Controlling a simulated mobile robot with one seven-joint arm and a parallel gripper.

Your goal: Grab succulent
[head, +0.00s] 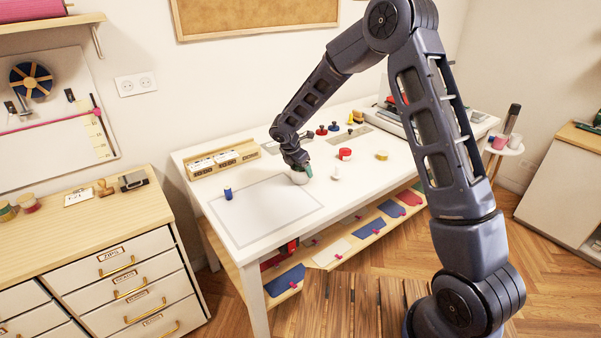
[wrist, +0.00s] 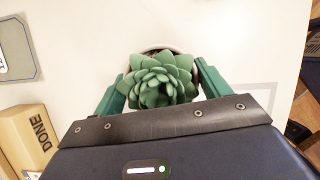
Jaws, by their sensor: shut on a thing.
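The succulent (wrist: 160,80) is a green rosette in a pale round pot, seen from above in the wrist view. My gripper (wrist: 157,88) has its two green fingers on either side of the pot and is shut on it. In the head view the succulent's pale pot (head: 299,177) shows at the end of my arm, at the right edge of the grey outlined mat on the white table (head: 345,195). The plant's leaves are mostly hidden there by my gripper (head: 303,171). I cannot tell whether the pot touches the table.
A blue spool (head: 228,193) stands on the mat (head: 262,208). A wooden box (head: 222,160) is at the back left; its "DONE" label shows in the wrist view. The mat's middle is clear.

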